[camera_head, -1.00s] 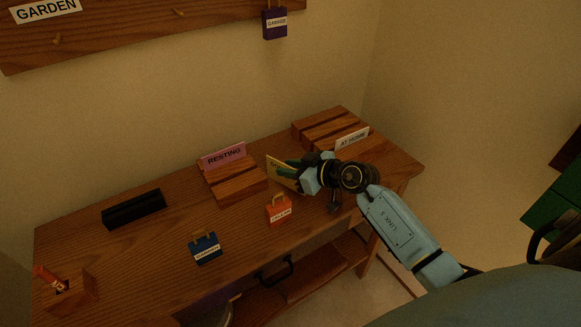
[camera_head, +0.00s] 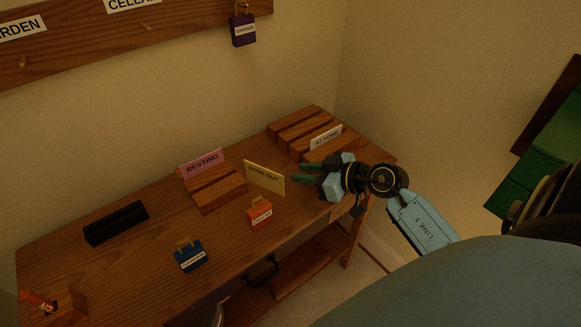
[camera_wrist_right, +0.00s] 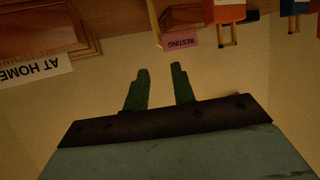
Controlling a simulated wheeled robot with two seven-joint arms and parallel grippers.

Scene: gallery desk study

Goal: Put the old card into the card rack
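A yellow card reading "GONE OUT" (camera_head: 264,178) stands upright at the right end of a slotted wooden rack (camera_head: 221,196); I cannot tell what supports it. That rack holds a pink "RESTING" card (camera_head: 201,163). Another slotted rack (camera_head: 297,126) at the back right has a white "AT HOME" card (camera_head: 326,138) at its front. My right gripper (camera_head: 300,173) is open and empty, just right of the yellow card and apart from it. Its green fingers (camera_wrist_right: 160,82) show spread with nothing between them in the wrist view. My left gripper is out of view.
An orange tag (camera_head: 260,214) and a blue tag (camera_head: 189,257) stand near the desk's front. A black block (camera_head: 116,223) and a wooden holder with a red item (camera_head: 40,302) are at left. A purple tag (camera_head: 243,31) hangs from the wall board (camera_head: 75,45).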

